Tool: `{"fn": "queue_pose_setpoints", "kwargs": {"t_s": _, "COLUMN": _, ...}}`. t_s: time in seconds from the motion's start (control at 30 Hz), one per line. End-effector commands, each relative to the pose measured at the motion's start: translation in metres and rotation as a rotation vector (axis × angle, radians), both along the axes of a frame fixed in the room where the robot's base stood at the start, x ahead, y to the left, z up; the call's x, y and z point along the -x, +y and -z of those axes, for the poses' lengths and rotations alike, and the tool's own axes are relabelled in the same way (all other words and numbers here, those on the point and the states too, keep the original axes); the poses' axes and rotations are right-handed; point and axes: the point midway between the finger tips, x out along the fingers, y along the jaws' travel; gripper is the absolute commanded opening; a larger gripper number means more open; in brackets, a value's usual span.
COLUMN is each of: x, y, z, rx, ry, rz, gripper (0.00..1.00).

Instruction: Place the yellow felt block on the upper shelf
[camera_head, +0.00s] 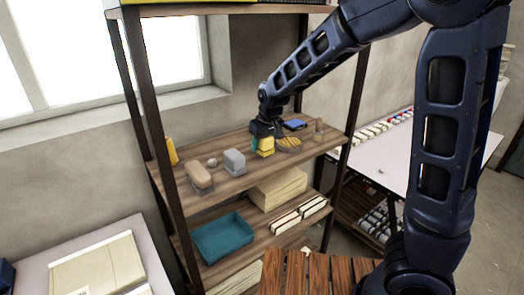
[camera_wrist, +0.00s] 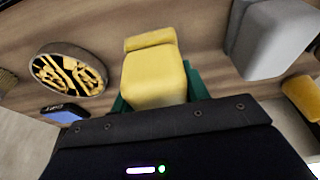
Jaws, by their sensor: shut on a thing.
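The yellow felt block (camera_head: 265,148) is at my gripper (camera_head: 264,141), over the middle of the upper wooden shelf (camera_head: 232,177). In the wrist view the yellow felt block (camera_wrist: 154,75) sits between the green fingers of my gripper (camera_wrist: 156,88), which is shut on it. A thicker yellow edge shows at the block's far end. The block is at or just above the shelf board; I cannot tell whether its underside touches the wood.
A grey block (camera_head: 235,162) and a tan block (camera_head: 198,173) stand left of my gripper. A round dish (camera_head: 289,145) with yellow pieces and a blue box (camera_head: 295,124) are close on the right. The shelf's front strip is clear. A teal bin (camera_head: 222,238) is below.

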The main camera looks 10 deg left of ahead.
Motion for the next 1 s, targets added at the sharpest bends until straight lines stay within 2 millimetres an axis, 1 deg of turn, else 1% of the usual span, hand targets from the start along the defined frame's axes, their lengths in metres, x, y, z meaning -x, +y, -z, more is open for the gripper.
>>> {"fn": "queue_pose_setpoints", "kwargs": {"t_s": 0.1, "x": 0.000, "y": 0.000, "z": 0.016, "rx": 0.004, "ry": 0.001, "rz": 0.000, "gripper": 0.23}}
{"fn": "queue_pose_setpoints", "kwargs": {"t_s": 0.23, "x": 0.001, "y": 0.000, "z": 0.030, "rx": 0.003, "ry": 0.001, "rz": -0.001, "gripper": 0.23}}
{"fn": "queue_pose_setpoints", "kwargs": {"t_s": 0.63, "x": 0.000, "y": -0.001, "z": 0.034, "rx": 0.002, "ry": 0.001, "rz": 0.000, "gripper": 0.23}}
{"fn": "queue_pose_setpoints", "kwargs": {"t_s": 0.67, "x": 0.000, "y": 0.000, "z": 0.034, "rx": 0.001, "ry": 0.000, "rz": 0.000, "gripper": 0.49}}
{"fn": "queue_pose_setpoints", "kwargs": {"t_s": 0.7, "x": 0.000, "y": 0.000, "z": 0.034, "rx": 0.002, "ry": 0.000, "rz": -0.001, "gripper": 0.57}}
{"fn": "queue_pose_setpoints", "kwargs": {"t_s": 0.77, "x": 0.000, "y": 0.000, "z": 0.034, "rx": 0.002, "ry": 0.000, "rz": -0.001, "gripper": 0.67}}
{"fn": "queue_pose_setpoints", "kwargs": {"t_s": 1.0, "x": 0.000, "y": 0.000, "z": 0.033, "rx": 0.002, "ry": 0.000, "rz": -0.001, "gripper": 0.67}}
